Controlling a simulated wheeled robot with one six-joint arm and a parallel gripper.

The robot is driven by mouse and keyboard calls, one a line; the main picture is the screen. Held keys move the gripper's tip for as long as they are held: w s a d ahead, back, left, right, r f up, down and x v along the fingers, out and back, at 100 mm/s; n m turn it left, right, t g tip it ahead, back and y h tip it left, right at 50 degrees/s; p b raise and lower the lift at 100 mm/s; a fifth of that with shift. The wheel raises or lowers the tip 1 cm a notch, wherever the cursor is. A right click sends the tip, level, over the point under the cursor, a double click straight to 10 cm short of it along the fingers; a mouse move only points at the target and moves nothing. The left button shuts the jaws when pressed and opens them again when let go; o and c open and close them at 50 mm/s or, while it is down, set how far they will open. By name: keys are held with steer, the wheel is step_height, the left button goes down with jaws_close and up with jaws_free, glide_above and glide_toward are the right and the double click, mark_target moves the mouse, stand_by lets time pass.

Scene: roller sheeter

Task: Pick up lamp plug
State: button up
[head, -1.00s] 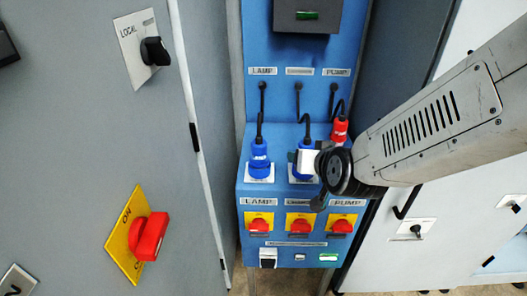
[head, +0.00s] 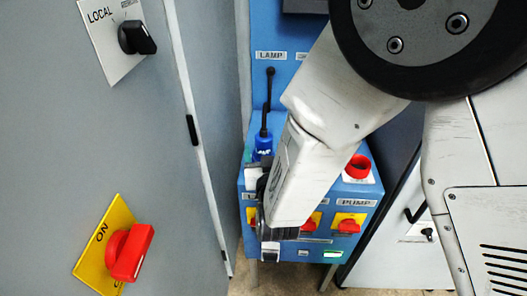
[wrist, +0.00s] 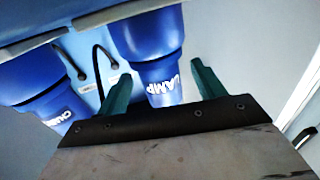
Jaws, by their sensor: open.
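The lamp plug (head: 262,146) is blue and stands upright on the blue panel under the LAMP label, with a dark cable from its top. In the wrist view the plug (wrist: 152,45) shows close up, its LAMP lettering facing me. My gripper (wrist: 163,82) is open, with one green finger on each side of the plug's lettered end. I cannot tell whether either finger touches it. In the head view my arm hides the plug's lower part and most of the gripper.
A second blue plug (wrist: 42,88) is left of the lamp plug in the wrist view. A red round fitting (head: 357,168) is on the panel's right. Below are red switches (head: 348,226) on yellow plates. A grey cabinet (head: 205,120) with a red-and-yellow ON switch (head: 128,252) stands left.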

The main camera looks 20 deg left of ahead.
steer(key=x, duration=0.3)
steer(key=shift+w+a, duration=0.1)
steer(key=shift+w, duration=0.3)
steer(key=c, duration=1.2)
steer(key=shift+c, duration=0.2)
steer(key=shift+r, duration=0.15)
